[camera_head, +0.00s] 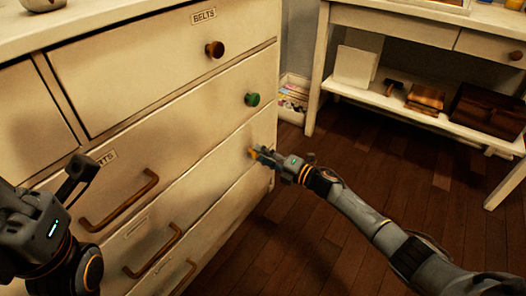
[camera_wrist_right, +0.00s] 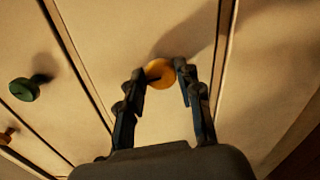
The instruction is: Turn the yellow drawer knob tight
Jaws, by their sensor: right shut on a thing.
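The yellow knob (camera_wrist_right: 160,73) is round and sits on a cream drawer front. In the head view only a bit of the yellow knob (camera_head: 251,152) shows, the rest hidden by my right gripper (camera_head: 261,153). My right gripper (camera_wrist_right: 160,76) is shut on the knob, one finger on each side of it in the wrist view. My left gripper (camera_head: 84,172) is in front of the dresser at the left of the head view, away from the yellow knob; its finger gap does not show clearly.
The cream dresser (camera_head: 190,98) has a green knob (camera_head: 252,99) above the yellow one, a brown knob (camera_head: 215,50) on the BELTS drawer, and several bar handles. A white table (camera_head: 420,27) with a low shelf stands at the right. Wooden floor (camera_head: 300,240) is open between.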

